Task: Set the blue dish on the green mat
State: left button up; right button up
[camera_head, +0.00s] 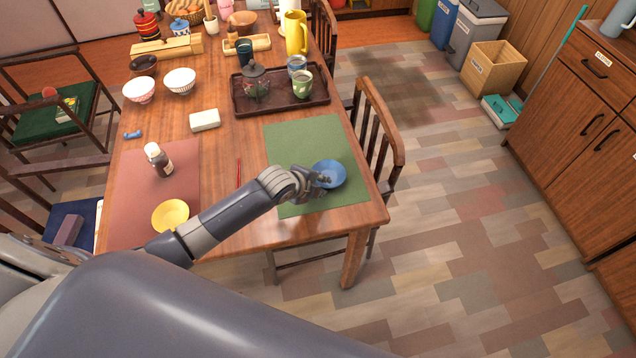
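The blue dish (331,171) is a small round bowl. It appears over the right part of the green mat (300,138), close to the table's right edge. I cannot tell whether it rests on the mat or is just above it. My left gripper (321,179) reaches in from the left over the mat. Its dark fingers are at the dish's left rim and partly cover it. Whether they are closed on the rim is too small to tell. My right gripper is out of view.
A brown tray (240,107) with a teapot and cups stands behind the mat. A wooden chair (383,125) stands close at the table's right side.

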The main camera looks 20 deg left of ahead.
pick_arm(q)
jog(key=shift+r, duration=0.15)
jog(key=v, duration=1.2)
jog(key=shift+p, duration=0.3)
